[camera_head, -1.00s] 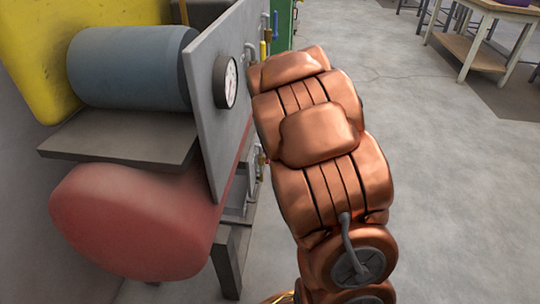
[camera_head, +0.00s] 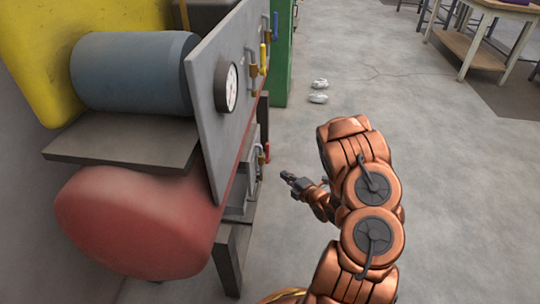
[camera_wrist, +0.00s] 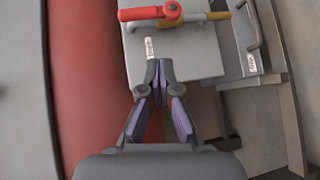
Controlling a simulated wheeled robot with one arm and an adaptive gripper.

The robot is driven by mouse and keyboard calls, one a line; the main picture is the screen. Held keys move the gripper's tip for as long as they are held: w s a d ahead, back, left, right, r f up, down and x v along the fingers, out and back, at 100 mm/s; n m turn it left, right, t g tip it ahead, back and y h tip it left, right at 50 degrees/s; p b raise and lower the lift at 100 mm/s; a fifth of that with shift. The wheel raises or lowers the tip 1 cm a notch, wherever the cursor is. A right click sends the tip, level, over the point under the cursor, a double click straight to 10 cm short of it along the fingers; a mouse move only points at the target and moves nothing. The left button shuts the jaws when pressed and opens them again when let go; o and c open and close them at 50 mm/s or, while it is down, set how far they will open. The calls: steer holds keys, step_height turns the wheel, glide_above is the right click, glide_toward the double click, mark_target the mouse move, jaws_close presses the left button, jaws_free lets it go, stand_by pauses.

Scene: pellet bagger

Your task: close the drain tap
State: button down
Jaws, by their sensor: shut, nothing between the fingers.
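A tap with a red lever (camera_head: 267,152) sits low on the machine, below the grey panel. In the wrist view the red lever (camera_wrist: 142,13) lies crosswise at the top, on a brass-coloured body and pipe. A small white label below it is too small to read. I cannot tell for sure that this is the drain tap. My gripper (camera_head: 287,176) is shut and empty, to the right of the machine and a little apart from the lever. In the wrist view my gripper's fingertips (camera_wrist: 158,68) meet below the lever, over a grey block.
The grey panel (camera_head: 205,75) carries a gauge (camera_head: 226,87), a yellow-handled tap (camera_head: 263,60) and a blue-handled tap (camera_head: 275,26). A red tank (camera_head: 130,220) is below. A metal handle (camera_wrist: 252,30) stands right of the lever. White shoe-like items (camera_head: 318,97) lie on open floor.

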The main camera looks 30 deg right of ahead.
steer(key=t+b, duration=0.2)
glide_toward(268, 153)
steer(key=w+a+r, duration=0.1)
steer(key=w+a, duration=0.3)
steer(key=shift+w+d+r, duration=0.1)
steer(key=shift+w+d, duration=0.7)
steer(key=shift+w, duration=0.1)
steer(key=shift+w+d+r, duration=0.1)
steer(key=shift+w+d, duration=0.45)
steer(key=shift+w, duration=0.1)
steer(key=shift+w+d+r+b, duration=0.2)
steer(key=shift+w+d+b, duration=0.1)
steer(key=shift+b, duration=0.2)
